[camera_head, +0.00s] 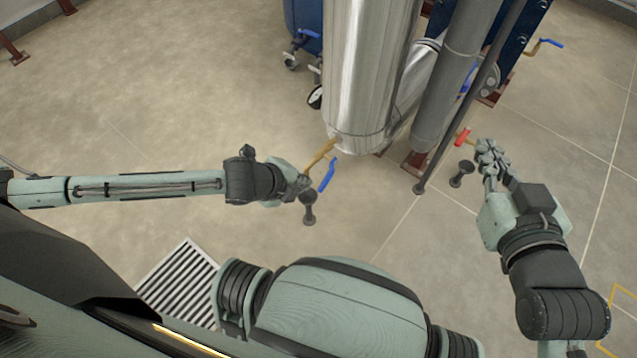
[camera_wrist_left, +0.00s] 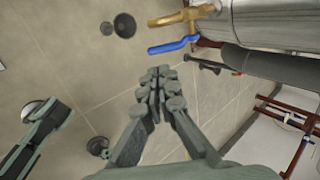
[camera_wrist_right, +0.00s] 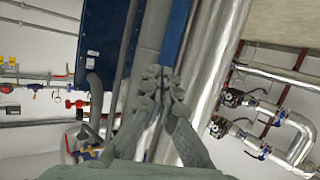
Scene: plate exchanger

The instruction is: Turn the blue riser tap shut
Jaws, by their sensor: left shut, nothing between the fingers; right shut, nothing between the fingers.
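The blue tap lever (camera_head: 327,175) sits on a brass valve (camera_head: 320,155) at the foot of the thick silver riser pipe (camera_head: 365,70). My left gripper (camera_head: 303,182) is shut and empty, just left of the lever and partly overlapping the valve in the head view. In the left wrist view the blue lever (camera_wrist_left: 173,46) lies above the shut fingertips (camera_wrist_left: 160,78), with a visible gap, and the brass body (camera_wrist_left: 185,15) is above it. My right gripper (camera_head: 485,150) is shut and empty at the right, near a red-handled tap (camera_head: 462,137); its fingertips (camera_wrist_right: 157,77) also show in the right wrist view.
Dark floor cups stand below the blue lever (camera_head: 308,206) and beside my right gripper (camera_head: 461,174). A grey pipe (camera_head: 450,85) and a thin dark pole (camera_head: 470,105) stand right of the riser. A floor grate (camera_head: 180,283) lies front left. The left floor is clear.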

